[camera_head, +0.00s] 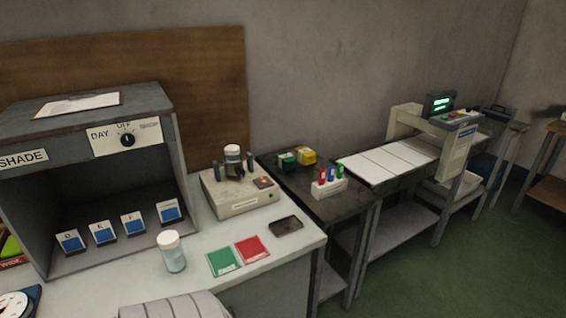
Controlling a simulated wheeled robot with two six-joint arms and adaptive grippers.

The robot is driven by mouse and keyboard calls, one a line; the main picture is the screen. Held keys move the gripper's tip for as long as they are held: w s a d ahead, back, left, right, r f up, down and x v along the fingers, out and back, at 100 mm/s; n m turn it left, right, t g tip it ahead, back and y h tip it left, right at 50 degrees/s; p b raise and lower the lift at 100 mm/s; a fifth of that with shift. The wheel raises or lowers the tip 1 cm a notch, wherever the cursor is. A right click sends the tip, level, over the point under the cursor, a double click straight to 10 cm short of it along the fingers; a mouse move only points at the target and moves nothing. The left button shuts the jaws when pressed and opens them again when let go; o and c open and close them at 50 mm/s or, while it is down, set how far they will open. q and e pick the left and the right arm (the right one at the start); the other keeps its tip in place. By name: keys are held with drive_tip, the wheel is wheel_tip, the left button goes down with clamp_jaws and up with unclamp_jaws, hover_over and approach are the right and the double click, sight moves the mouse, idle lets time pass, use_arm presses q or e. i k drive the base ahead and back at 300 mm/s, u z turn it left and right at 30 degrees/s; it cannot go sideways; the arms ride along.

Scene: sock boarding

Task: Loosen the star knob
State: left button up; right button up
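I cannot make out a star knob in the head view. A round black knob (127,140) sits on the white DAY/OFF panel of the grey shade box (175,165) at the left, but its shape is too small to call a star. A white round dial (14,306) on a dark blue base is cut off at the lower left corner. Neither my left nor my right gripper is in view.
A pale bench (305,240) holds a beige device (240,195), a lidded jar (172,252), a green card (223,262), a red card (252,250) and a black tray (286,226). A dark table (345,208) and a machine with white panels (385,162) stand right. Green floor (450,270) is clear.

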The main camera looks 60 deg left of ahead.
sight(239, 172)
drive_tip(key=u, duration=0.1)
drive_tip(key=i, duration=1.15)
drive_tip(key=u, duration=1.1)
drive_tip(key=i, duration=0.8)
drive_tip(key=u, duration=0.85)
drive_tip(key=i, duration=0.25)
drive_tip(key=u, duration=0.25)
